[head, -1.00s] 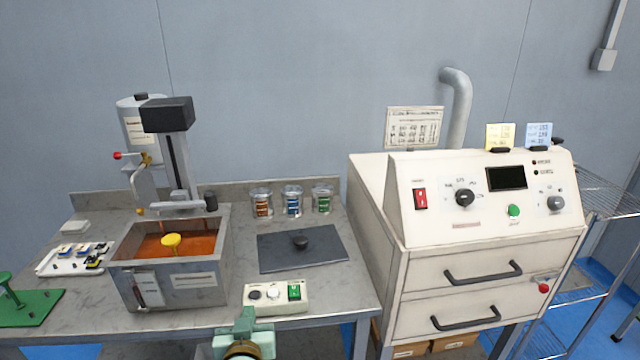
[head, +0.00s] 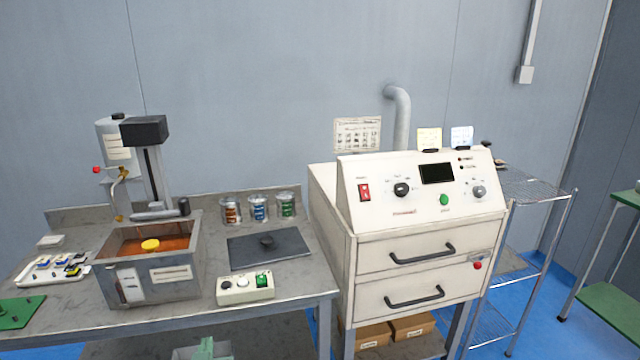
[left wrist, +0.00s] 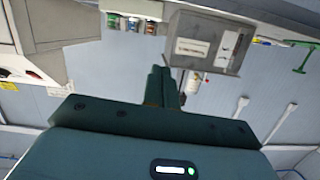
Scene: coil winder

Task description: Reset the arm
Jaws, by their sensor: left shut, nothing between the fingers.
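Most of my left arm is out of the head view. My right arm and gripper are not seen.
A grey bench (head: 290,290) holds a tank (head: 190,287) of orange liquid, a control box (head: 244,290), a dark mat (head: 295,245) and jars (head: 258,208). A cream drawer cabinet (head: 400,222) stands right of it. A wire rack (head: 540,188) is further right; blue floor is free beyond.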

